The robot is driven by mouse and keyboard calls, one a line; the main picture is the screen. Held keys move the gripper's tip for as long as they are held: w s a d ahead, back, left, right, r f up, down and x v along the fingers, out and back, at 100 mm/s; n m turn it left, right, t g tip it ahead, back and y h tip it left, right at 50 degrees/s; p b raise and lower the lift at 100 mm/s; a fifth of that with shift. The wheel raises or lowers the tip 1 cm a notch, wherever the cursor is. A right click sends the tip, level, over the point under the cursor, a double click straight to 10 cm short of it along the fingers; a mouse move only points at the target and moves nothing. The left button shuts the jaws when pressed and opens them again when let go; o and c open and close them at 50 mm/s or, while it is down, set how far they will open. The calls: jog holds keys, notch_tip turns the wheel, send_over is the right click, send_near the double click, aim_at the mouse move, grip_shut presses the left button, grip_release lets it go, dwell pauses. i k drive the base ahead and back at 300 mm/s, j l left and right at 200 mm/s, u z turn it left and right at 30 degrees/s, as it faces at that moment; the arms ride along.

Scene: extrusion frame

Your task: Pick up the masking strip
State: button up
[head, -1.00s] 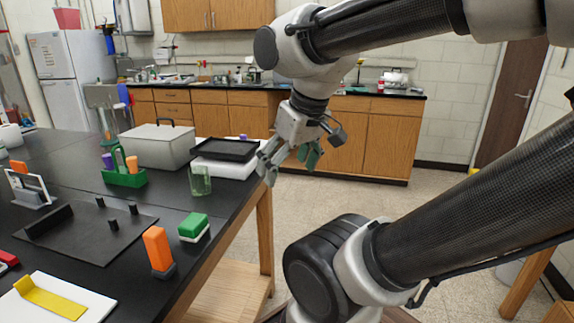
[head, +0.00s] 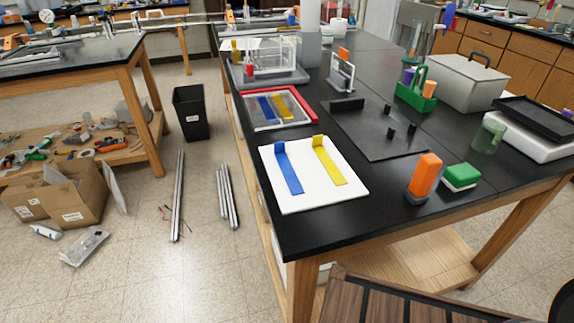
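A blue strip (head: 289,170) and a yellow strip (head: 329,161) lie side by side on a white board (head: 318,195) near the front left corner of the black table. Each strip has an upturned tab at its far end. I cannot tell which one the task calls the masking strip. Behind the board, a red-edged tray (head: 312,107) holds another blue strip (head: 265,109) and another yellow strip (head: 284,106). My gripper is out of view.
An orange block in a dark holder (head: 424,176) and a green-and-white block (head: 461,177) stand right of the white board. A dark plate with pegs (head: 372,142) lies behind them. A clear cup (head: 488,137) stands farther right. The floor left of the table holds metal bars (head: 178,197).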

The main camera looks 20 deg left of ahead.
aim_at(295, 187)
jog(key=k+j, duration=0.1)
jog(key=j, duration=0.15)
jog(key=k+j, duration=0.1)
jog(key=j, duration=0.7)
jog(key=k+j, duration=0.15)
jog(key=j, duration=0.55)
jog(key=i+j, duration=0.1)
jog(key=j, duration=0.15)
jog(key=i+j, duration=0.1)
jog(key=j, duration=0.15)
